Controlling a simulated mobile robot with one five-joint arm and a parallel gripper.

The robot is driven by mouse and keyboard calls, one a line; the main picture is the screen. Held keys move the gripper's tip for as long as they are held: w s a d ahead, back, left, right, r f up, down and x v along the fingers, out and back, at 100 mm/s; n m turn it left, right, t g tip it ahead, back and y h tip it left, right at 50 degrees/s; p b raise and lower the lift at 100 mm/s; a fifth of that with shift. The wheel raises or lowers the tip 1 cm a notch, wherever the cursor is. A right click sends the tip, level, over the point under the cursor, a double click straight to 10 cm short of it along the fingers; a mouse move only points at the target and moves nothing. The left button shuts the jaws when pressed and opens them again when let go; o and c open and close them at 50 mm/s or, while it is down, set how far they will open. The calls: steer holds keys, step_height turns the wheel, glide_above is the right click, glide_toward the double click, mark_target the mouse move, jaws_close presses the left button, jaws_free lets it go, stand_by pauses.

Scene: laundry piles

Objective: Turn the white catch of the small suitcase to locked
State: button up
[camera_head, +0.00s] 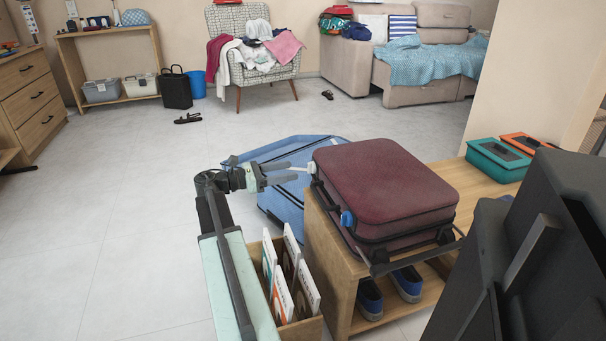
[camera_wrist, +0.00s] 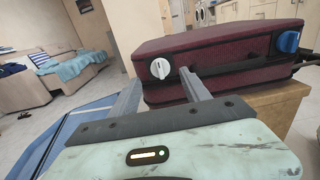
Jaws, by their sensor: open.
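The small maroon suitcase (camera_head: 385,185) lies flat and shut on a wooden bench; it also shows in the wrist view (camera_wrist: 225,48). Its white catch (camera_wrist: 160,68) is a round knob with a raised ridge, near the left end of the front side. A blue catch (camera_wrist: 288,42) is near the right end, also visible in the head view (camera_head: 347,218). My gripper (camera_wrist: 160,77) is open, its two fingers pointing at the suitcase, with the white catch showing between their tips. In the head view my gripper (camera_head: 290,171) is at the suitcase's far left corner. Contact cannot be told.
A large blue case (camera_head: 285,200) is on the floor behind and below my gripper. A wooden box of upright cards (camera_head: 312,325) stands beside the bench (camera_head: 340,285). Blue shoes (camera_head: 407,284) sit under it. Teal (camera_head: 497,160) and orange (camera_head: 520,141) boxes are right. Floor left is clear.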

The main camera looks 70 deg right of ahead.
mark_target(311, 168)
steer(key=x, duration=0.6)
steer(key=shift+c, duration=0.3)
